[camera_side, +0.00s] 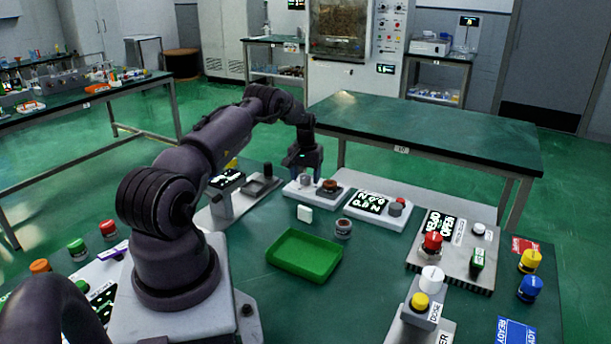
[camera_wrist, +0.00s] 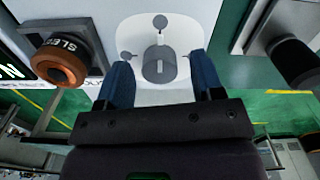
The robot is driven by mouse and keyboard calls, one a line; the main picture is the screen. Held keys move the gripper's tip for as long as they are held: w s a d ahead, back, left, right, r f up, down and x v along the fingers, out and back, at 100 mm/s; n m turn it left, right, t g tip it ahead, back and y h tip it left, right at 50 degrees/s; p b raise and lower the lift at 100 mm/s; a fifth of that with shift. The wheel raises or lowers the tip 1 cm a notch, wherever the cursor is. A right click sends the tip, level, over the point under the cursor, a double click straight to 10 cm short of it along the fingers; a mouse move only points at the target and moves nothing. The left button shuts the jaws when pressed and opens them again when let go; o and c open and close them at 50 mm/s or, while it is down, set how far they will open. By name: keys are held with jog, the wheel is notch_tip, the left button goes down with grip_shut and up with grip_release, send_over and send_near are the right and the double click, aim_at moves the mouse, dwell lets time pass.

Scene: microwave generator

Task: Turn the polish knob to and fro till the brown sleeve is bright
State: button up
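The polish knob (camera_side: 305,180) is a small grey knob on a white base at the back of the green bench. In the wrist view the grey knob (camera_wrist: 160,66) shows between and beyond the fingertips. The brown sleeve (camera_side: 330,185) stands just right of the knob in the side view. In the wrist view the sleeve (camera_wrist: 60,64) is at upper left, brown-orange on a dark body with lettering; it looks dull. My gripper (camera_side: 304,162) is above the knob, pointing down. Its two blue fingers (camera_wrist: 160,70) are apart with nothing held; contact with the knob is not visible.
A dark cylinder on a grey fixture (camera_wrist: 292,60) is at upper right in the wrist view. A panel with a red button (camera_side: 432,241) stands right.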

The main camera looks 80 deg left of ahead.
aim_at(305, 176)
notch_tip(305, 176, up, 13)
dwell(0.6)
